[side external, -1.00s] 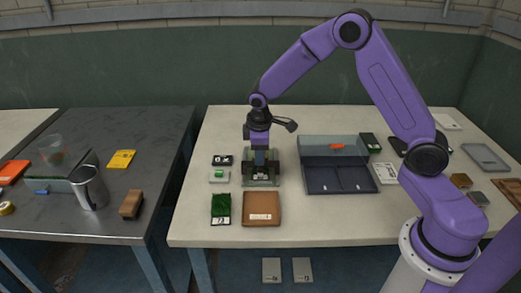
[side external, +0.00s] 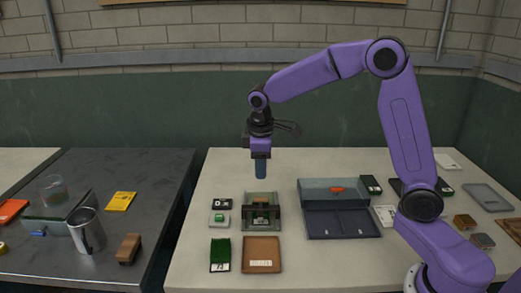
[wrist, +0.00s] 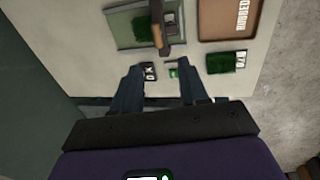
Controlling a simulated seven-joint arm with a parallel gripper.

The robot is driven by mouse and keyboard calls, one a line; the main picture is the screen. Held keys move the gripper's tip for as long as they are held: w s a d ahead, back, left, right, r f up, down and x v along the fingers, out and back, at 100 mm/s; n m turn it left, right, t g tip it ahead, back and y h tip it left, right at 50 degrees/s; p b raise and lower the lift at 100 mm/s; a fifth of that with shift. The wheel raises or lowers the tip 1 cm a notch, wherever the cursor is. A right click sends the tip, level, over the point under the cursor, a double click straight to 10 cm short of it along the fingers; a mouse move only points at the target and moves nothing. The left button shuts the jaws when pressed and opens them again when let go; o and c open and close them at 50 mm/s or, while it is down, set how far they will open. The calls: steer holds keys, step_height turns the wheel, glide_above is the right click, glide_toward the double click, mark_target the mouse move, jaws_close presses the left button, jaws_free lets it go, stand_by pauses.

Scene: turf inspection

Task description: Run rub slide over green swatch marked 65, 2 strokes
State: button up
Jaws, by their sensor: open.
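My gripper (side external: 260,174) is open and empty in the air above the back of the rub rig (side external: 275,218). In the wrist view its two fingers (wrist: 160,68) are spread apart, with the rig beyond them. The rig is a grey-green tray with the rub slide (wrist: 158,22), a brownish bar, standing across it. A dark green swatch (wrist: 143,31) lies in the tray, partly hidden by the slide; its number is not readable. Another green swatch (side external: 220,249) with a white label lies on the table in front; its label seems to begin with 7.
A brown tray labelled RUBBED (side external: 261,267) sits in front of the rig. A small black display box (side external: 221,204) and a white box with a green top (side external: 219,218) stand left of it. A grey bin (side external: 335,190) stands right.

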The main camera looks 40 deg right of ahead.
steer(key=r, duration=0.5)
steer(key=shift+s+a, duration=0.35)
steer(key=s+a+f+n+y, duration=0.1)
steer(key=s+a, duration=0.2)
steer(key=s, duration=0.5)
steer(key=s+a+f+n, duration=0.1)
steer(key=s+a, duration=0.2)
steer(key=s, duration=0.5)
steer(key=s+d+f, duration=0.2)
steer(key=s, duration=0.6)
steer(key=s+d+f+n+g+y, duration=0.1)
steer(key=s+f, duration=0.1)
steer(key=s, duration=0.6)
steer(key=shift+s+d+n, duration=0.2)
steer(key=shift+d+n, duration=0.1)
steer(key=shift+d, duration=0.05)
